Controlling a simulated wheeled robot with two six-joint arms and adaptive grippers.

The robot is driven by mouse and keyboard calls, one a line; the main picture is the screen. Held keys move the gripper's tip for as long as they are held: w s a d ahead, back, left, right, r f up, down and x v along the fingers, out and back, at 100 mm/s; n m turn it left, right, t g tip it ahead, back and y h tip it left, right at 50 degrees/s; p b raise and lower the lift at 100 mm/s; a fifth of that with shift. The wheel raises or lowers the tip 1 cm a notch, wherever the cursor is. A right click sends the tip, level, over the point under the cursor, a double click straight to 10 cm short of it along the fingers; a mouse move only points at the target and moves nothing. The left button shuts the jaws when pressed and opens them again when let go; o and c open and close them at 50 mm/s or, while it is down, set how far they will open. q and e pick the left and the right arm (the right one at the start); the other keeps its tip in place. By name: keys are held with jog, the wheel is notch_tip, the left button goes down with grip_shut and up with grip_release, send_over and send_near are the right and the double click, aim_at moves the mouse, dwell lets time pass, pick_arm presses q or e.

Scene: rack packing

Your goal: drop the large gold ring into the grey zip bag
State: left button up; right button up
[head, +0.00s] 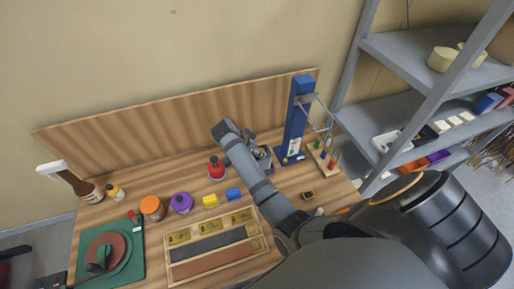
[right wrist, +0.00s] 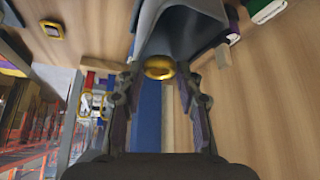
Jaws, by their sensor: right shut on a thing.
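The large gold ring (right wrist: 159,68) shows in the right wrist view between the fingertips of my right gripper (right wrist: 160,78). The gripper is shut on it. The grey zip bag (right wrist: 172,32) is right beyond the ring, with the ring overlapping its near edge; I cannot tell whether the ring is inside its mouth. In the head view my right gripper (head: 262,158) is low over the back of the table, left of the blue stand. The ring and bag are too small and covered to make out there. My left gripper is in neither view.
A blue stand (head: 295,122) and a wooden peg rack (head: 322,160) are right of the gripper. A red bottle (head: 216,170), purple jar (head: 181,204) and orange-lidded jar (head: 152,208) stand to the left. A wooden tray (head: 217,246) lies in front. Grey shelves (head: 400,52) stand at right.

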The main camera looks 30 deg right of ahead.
jog(key=o, duration=1.1)
jog(key=shift+d, duration=0.15)
notch_tip(320, 180, up, 10)
